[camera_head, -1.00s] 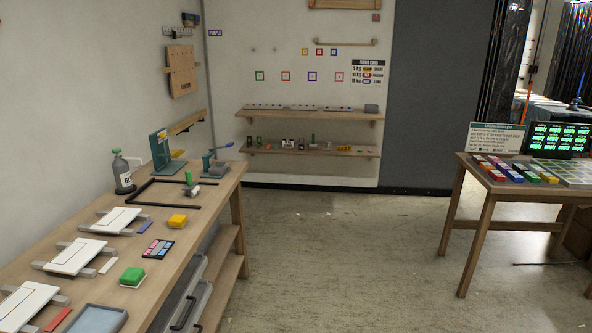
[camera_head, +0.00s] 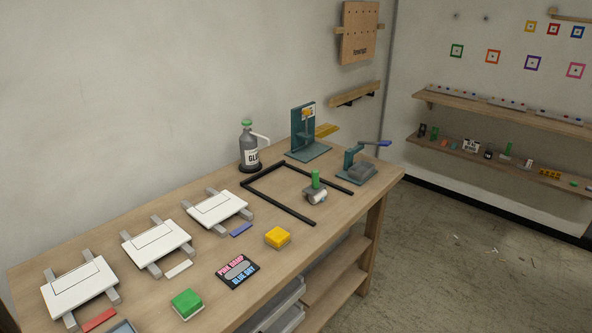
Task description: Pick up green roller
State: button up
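A roller with a green upright handle (camera_head: 315,179) and a pale cylinder (camera_head: 316,196) stands on the wooden workbench (camera_head: 225,300). It is at the right part of the bench, by the open side of a black frame (camera_head: 280,206). Another small green upright item (camera_head: 508,149) is on the lower wall shelf, too small to make out. My gripper is not in view.
Near the roller are a glue jug (camera_head: 249,150), a teal press (camera_head: 308,140) and a teal tool with a blue lever (camera_head: 358,165). White panels (camera_head: 157,242), a yellow block (camera_head: 277,237) and a green block (camera_head: 186,303) lie leftward. Floor (camera_head: 445,235) is open at right.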

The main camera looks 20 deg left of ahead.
aim_at(316, 186)
jog(key=i+l+u, duration=0.1)
jog(key=i+u, duration=0.35)
jog(key=i+l+u, duration=0.2)
jog(key=u, duration=0.25)
jog(key=i+l+u, duration=0.65)
jog(key=l+u, duration=0.3)
jog(key=i+l+u, duration=0.1)
jog(key=u, duration=0.4)
jog(key=i+l+u, duration=0.1)
jog(key=l+u, duration=0.15)
jog(key=u, duration=0.25)
jog(key=l+u, duration=0.2)
jog(key=u, duration=0.25)
jog(key=l+u, duration=0.2)
jog(key=u, duration=0.3)
jog(key=l+u, duration=0.35)
jog(key=i+l+u, duration=0.1)
jog(key=u, duration=0.25)
jog(key=l+u, duration=0.35)
